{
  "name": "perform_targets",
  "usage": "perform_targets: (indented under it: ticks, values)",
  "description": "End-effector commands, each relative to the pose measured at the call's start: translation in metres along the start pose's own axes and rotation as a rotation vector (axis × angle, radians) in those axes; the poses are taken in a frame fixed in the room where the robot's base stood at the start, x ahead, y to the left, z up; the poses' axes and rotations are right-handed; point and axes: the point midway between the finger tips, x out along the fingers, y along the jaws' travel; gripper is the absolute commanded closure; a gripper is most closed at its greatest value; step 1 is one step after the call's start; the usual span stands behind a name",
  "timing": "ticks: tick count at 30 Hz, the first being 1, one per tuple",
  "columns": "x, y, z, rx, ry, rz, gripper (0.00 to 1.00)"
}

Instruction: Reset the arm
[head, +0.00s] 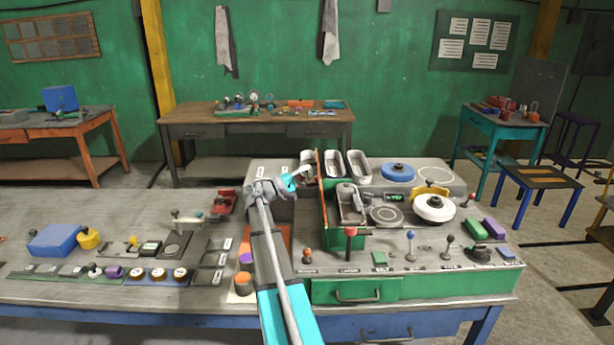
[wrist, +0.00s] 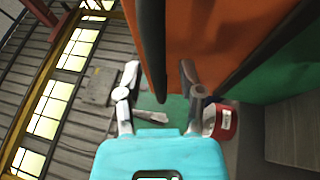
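My arm reaches forward over the workbench from the bottom middle of the head view. My gripper (head: 297,178) is above the bench, just left of the upright orange panel (head: 321,182), and its fingers are small there. In the wrist view my gripper (wrist: 159,76) has its two fingers apart, with nothing seen held. A large orange surface with a dark edge (wrist: 205,40) fills the upper middle, and that edge runs between the fingers in the picture. I cannot tell whether a finger touches it.
Grey trays (head: 356,165) stand right of the panel. A red-topped lever (head: 350,238) stands on the green drawer unit (head: 355,290). A blue box (head: 54,240) and several small controls lie left. A red and white round object (wrist: 220,122) is beside the right finger.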

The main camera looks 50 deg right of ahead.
Motion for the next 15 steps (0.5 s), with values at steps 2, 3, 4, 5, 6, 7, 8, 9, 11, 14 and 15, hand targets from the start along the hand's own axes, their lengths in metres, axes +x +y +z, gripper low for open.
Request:
perform_targets:
  ticks: [2, 3, 4, 5, 6, 7, 8, 9, 11, 14, 15]
  values:
    - [0.0001, 0.0, -0.0003, 0.0, 0.0, 0.0, 0.49]
    - [0.0002, 0.0, -0.0003, 0.0, 0.0, 0.0, 0.49]
    - [0.0002, 0.0, -0.0003, 0.0, 0.001, 0.0, 0.49]
    - [0.0003, 0.0, -0.0003, 0.0, 0.001, 0.0, 0.49]
    - [0.0003, 0.0, -0.0004, 0.0, 0.001, 0.0, 0.49]
    - [0.0003, 0.0001, -0.0004, 0.0, 0.001, 0.0, 0.49]
    - [0.0003, 0.0001, -0.0004, 0.0, 0.001, 0.0, 0.49]
    - [0.0003, 0.0001, -0.0004, 0.0, 0.001, 0.0, 0.49]
    - [0.0002, 0.0001, -0.0004, 0.0, 0.001, 0.0, 0.49]
    - [0.0002, 0.0001, -0.0006, 0.0, 0.001, 0.0, 0.49]
    - [0.0001, 0.0001, -0.0006, 0.0, 0.001, 0.0, 0.49]
